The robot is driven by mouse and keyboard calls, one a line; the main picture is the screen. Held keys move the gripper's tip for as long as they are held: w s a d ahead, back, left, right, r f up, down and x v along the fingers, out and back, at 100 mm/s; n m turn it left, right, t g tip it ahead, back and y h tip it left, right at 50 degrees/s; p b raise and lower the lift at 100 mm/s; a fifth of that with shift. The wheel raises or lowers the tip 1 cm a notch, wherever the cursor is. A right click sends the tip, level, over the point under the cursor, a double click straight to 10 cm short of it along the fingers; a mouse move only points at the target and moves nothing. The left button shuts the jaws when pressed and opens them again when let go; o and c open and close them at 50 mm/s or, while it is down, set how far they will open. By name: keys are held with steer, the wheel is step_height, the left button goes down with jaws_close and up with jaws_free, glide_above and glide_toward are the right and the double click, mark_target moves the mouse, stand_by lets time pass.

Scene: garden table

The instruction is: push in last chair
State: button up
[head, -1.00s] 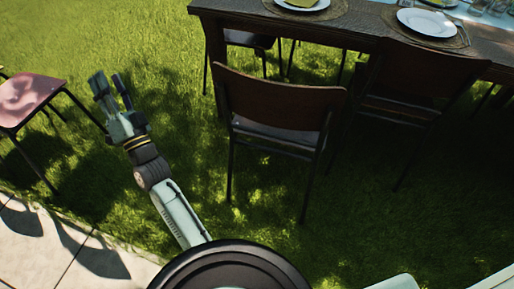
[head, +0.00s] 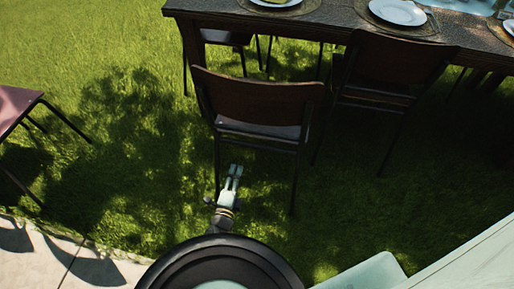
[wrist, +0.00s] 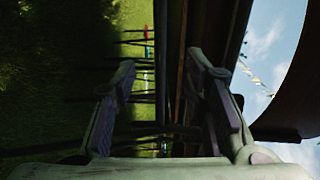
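A chair (head: 258,100) with a brown wooden back and dark legs stands on the grass in front of the table (head: 225,18), at its left part. Its back faces me and it stands farther out than the chair to its right. My gripper (head: 233,168) is low behind this chair, close below its seat's rear edge in the head view; I cannot tell whether it touches. In the wrist view my gripper (wrist: 165,85) has its fingers apart with nothing held between them. That view is turned sideways, with dark furniture parts ahead.
Another chair (head: 395,68) stands close to the table on the right. A reddish stool or chair (head: 15,105) is at the left edge. Plates (head: 397,11) lie on the table. Open grass (head: 120,130) is on the left; paving (head: 40,255) is at lower left.

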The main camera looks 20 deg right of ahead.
mark_target(245, 146)
steer(key=b+x, duration=0.2)
steer(key=x, duration=1.2)
steer(key=shift+w+d+r, duration=0.1)
steer(key=shift+w+d, duration=0.25)
steer(key=shift+w, duration=0.1)
steer(key=shift+c, duration=0.6)
steer(key=c, duration=0.7)
jaws_close()
steer(key=shift+a, duration=0.1)
